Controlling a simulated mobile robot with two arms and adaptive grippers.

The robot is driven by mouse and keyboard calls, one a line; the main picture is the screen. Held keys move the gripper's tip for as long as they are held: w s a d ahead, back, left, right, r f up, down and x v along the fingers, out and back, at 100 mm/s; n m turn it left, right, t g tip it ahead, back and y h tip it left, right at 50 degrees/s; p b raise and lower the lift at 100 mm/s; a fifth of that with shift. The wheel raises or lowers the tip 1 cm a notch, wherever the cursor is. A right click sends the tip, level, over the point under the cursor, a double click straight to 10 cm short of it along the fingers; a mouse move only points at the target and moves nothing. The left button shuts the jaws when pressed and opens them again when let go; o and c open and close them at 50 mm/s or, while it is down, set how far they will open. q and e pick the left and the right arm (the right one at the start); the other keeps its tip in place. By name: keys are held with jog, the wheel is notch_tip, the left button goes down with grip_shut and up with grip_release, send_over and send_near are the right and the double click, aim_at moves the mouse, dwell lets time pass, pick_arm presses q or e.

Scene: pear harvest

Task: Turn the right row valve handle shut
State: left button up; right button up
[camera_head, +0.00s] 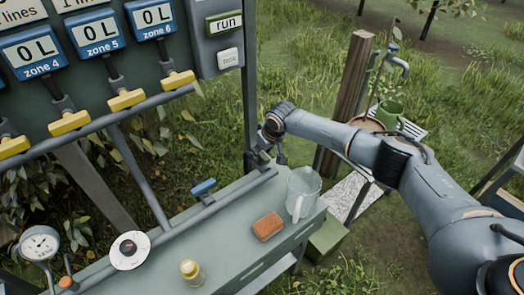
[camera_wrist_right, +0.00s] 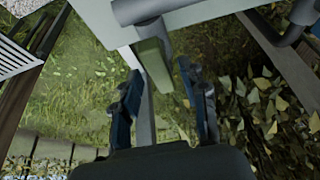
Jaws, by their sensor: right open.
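My right gripper (camera_head: 269,152) reaches the right end of the grey pipe (camera_head: 222,198) along the bench. In the wrist view its fingers (camera_wrist_right: 159,74) are open, one on each side of a flat green bar (camera_wrist_right: 154,66), which looks like the handle of the valve at that end of the pipe. I cannot tell whether either finger touches it. In the head view the gripper hides most of this valve. A blue valve handle (camera_head: 204,187) stands on the same pipe further left. My left gripper is not in view.
On the bench are a clear jug (camera_head: 303,191), a brown brick-like block (camera_head: 268,226) and a yellow-capped jar (camera_head: 191,271). A post (camera_head: 249,85) rises behind the gripper. Yellow handles (camera_head: 127,99) line the upper pipe. A gauge (camera_head: 39,244) stands at lower left.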

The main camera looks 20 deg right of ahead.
grip_shut()
